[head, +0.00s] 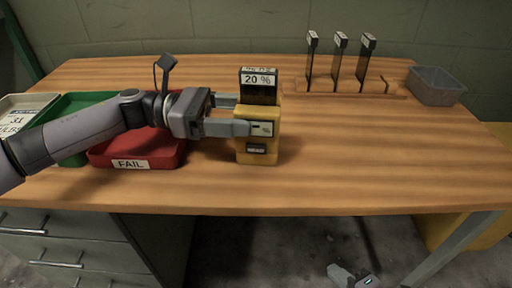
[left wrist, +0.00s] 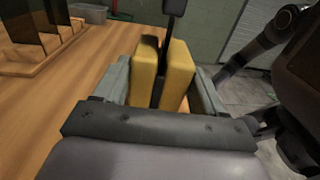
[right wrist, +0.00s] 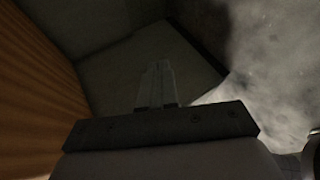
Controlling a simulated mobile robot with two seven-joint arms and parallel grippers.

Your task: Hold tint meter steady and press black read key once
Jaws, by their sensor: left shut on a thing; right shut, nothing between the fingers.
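The yellow tint meter (head: 257,142) stands upright on the wooden table, with a small display and a black key (head: 256,149) low on its front face. A dark tint sample labelled 20 % (head: 259,86) sits in the slot at its top. My left gripper (head: 242,115) is shut on the meter from the left side; its fingers also flank the yellow body (left wrist: 178,75) in the left wrist view. My right gripper (head: 355,280) is low at the bottom edge of the head view, below the table's front edge. It is shut and empty in the right wrist view (right wrist: 156,85).
A red FAIL tray (head: 130,164) and a green tray (head: 72,155) lie at the left. A wooden rack (head: 300,88) with three dark samples stands at the back right, beside a grey bin (head: 436,88). The table (head: 350,170) right of the meter is clear.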

